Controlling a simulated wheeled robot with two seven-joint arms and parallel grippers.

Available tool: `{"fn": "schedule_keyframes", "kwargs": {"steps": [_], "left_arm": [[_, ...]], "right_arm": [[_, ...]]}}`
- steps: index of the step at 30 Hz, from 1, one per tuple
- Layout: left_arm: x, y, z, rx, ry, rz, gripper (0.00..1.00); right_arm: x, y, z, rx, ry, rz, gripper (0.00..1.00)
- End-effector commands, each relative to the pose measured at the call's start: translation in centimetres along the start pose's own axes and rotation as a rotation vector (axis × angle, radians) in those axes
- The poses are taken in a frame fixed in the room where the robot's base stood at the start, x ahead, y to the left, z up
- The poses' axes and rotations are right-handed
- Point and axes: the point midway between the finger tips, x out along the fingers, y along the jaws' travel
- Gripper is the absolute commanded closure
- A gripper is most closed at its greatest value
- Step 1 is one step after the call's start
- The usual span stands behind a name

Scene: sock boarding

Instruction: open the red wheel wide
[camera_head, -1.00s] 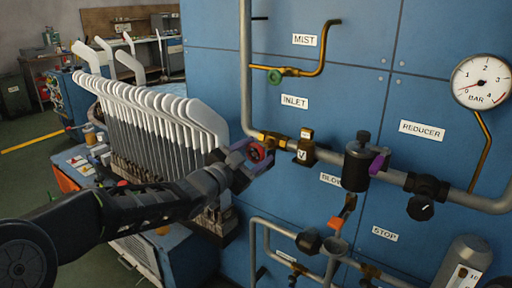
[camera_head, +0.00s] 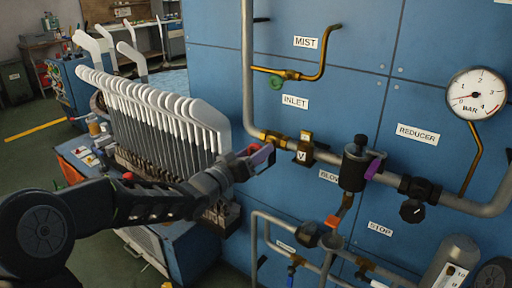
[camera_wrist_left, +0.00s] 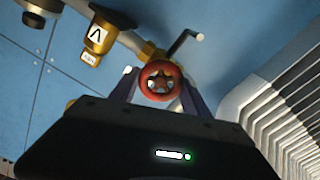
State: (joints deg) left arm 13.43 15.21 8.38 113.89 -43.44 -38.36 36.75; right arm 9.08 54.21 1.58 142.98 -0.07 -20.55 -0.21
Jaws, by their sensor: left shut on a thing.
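The red wheel (camera_wrist_left: 160,81) is a small round handwheel with a star-shaped centre, on the brass inlet valve (camera_head: 272,137). In the left wrist view it sits between the two fingers of my left gripper (camera_wrist_left: 158,92). In the head view my left gripper (camera_head: 257,157) is shut on the wheel just below the INLET label (camera_head: 295,102), and its purple-grey fingers hide most of the wheel. Only a bit of red shows there. My right gripper is not in view.
Right along the pipe are a brass block marked V (camera_head: 304,150), a dark reducer with a purple lever (camera_head: 354,165) and a pressure gauge (camera_head: 477,94). A rack of white boards (camera_head: 160,110) stands close behind my left arm.

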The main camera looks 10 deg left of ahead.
Motion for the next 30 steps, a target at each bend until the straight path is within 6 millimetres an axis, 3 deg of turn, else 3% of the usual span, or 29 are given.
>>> {"fn": "schedule_keyframes", "kwargs": {"steps": [21, 30], "left_arm": [[-0.1, -0.3, 0.1, -0.672, -0.005, -0.005, 0.85], [0.0, -0.3, 0.3, -0.863, -0.005, -0.003, 0.85]], "right_arm": [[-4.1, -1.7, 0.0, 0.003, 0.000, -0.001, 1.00], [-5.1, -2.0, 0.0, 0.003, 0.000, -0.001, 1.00]]}}
